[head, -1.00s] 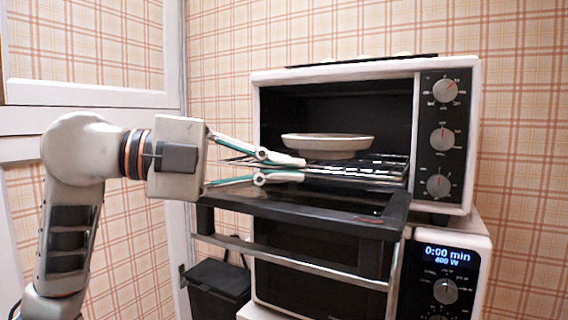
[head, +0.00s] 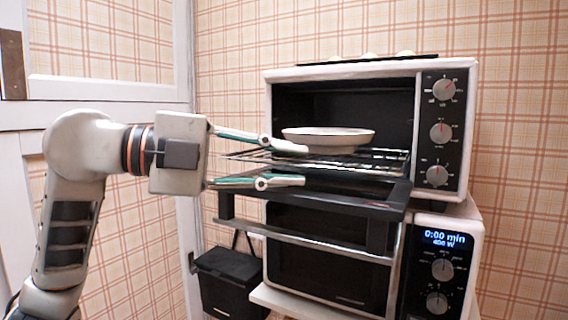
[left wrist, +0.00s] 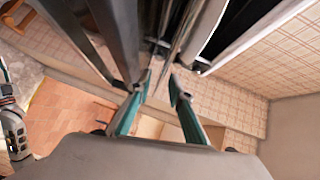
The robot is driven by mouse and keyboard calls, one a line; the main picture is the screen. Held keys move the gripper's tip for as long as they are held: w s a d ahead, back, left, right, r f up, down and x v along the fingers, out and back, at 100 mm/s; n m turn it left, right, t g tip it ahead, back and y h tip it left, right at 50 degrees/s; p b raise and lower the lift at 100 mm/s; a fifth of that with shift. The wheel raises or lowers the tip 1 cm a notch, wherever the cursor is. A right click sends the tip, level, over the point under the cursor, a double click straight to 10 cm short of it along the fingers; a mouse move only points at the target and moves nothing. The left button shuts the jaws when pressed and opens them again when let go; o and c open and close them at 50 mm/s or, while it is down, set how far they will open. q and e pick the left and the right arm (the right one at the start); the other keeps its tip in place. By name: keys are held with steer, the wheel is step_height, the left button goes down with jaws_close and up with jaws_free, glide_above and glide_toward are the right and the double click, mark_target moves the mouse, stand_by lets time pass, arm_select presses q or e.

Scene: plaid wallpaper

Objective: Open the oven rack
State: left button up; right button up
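The oven rack (head: 382,158) is a wire grid in the upper oven (head: 290,73), sticking out past its front on the left. A pale round dish (head: 328,137) rests on it. The oven door (head: 312,248) is folded down below the rack. My left gripper (head: 303,165) is at the front of the rack, one finger above its level and one below, with a gap between them. In the left wrist view the two fingertips (left wrist: 160,86) also stand apart. Whether either finger touches the rack cannot be told.
A microwave (head: 440,267) with a lit display stands under the oven. A tray (head: 368,60) lies on the oven top. A black bin (head: 230,279) stands at lower left, near the white door frame (head: 187,160). Plaid wall lies behind.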

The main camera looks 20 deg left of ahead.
arm_select(q)
steer(key=shift+a, duration=0.1)
steer(key=v, duration=1.1)
steer(key=shift+s+a, duration=0.25)
steer(key=shift+a, duration=0.05)
steer(key=shift+r, duration=0.15)
